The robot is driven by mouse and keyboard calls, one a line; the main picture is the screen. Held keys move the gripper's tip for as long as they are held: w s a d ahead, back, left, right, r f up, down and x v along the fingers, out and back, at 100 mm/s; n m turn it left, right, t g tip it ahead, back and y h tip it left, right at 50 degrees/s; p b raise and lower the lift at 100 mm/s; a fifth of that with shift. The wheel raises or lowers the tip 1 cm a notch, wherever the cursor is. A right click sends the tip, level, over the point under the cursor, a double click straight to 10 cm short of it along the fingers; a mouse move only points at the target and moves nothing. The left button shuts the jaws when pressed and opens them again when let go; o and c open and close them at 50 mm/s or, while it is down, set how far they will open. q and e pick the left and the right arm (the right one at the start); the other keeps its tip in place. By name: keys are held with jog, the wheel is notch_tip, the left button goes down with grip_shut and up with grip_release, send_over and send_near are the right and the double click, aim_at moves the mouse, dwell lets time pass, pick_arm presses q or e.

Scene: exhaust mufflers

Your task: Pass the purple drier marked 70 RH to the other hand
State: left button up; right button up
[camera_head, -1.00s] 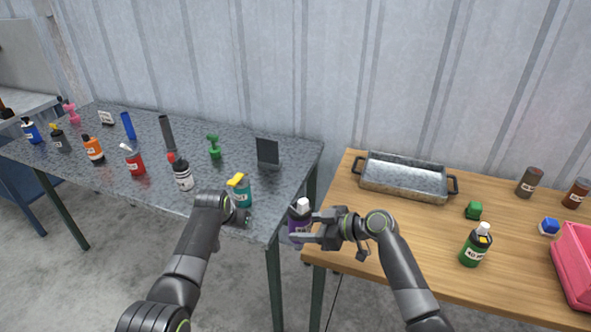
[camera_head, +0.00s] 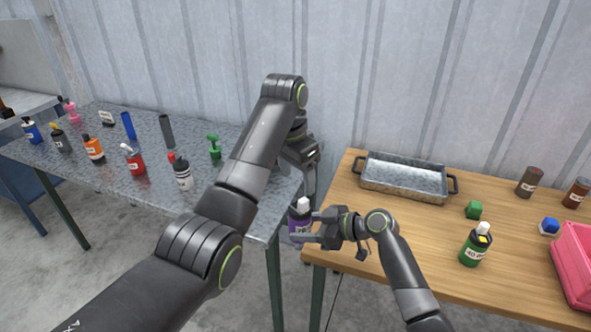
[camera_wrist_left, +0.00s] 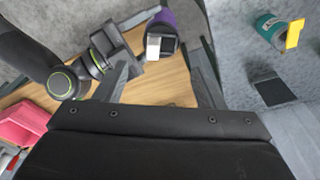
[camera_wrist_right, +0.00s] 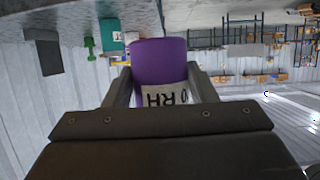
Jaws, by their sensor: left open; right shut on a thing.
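The purple drier (camera_head: 298,225) is a bottle with a white and dark top, held upright over the gap between the two tables. My right gripper (camera_head: 312,228) is shut around its side. In the right wrist view the purple body (camera_wrist_right: 158,60) sits between the fingers, with "RH" readable on its pale label. My left gripper (camera_head: 311,178) is open and empty, above the drier and pointing down. In the left wrist view the drier's purple body (camera_wrist_left: 167,17) appears beyond the fingers, not between their tips, with my right gripper beside it.
The grey speckled table (camera_head: 95,165) holds several bottles on the left. The wooden table (camera_head: 345,225) holds a metal tray (camera_head: 400,190), a green bottle (camera_head: 475,247), a green block (camera_head: 473,210) and a pink bin (camera_head: 572,280). A teal bottle (camera_wrist_left: 268,28) shows in the left wrist view.

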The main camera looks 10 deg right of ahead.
aim_at(301, 207)
pick_arm(q)
jog(key=f, duration=0.3)
jog(key=d+f, duration=0.1)
jog(key=f, duration=0.3)
jog(key=w+f, duration=0.1)
jog(key=f, duration=0.2)
jog(key=shift+d+f, duration=0.15)
jog(key=shift+f, duration=0.15)
jog(key=shift+s, duration=0.1)
jog(key=c, duration=0.7)
jog(key=shift+c, duration=0.5)
pick_arm(e)
jog(key=o, duration=1.1)
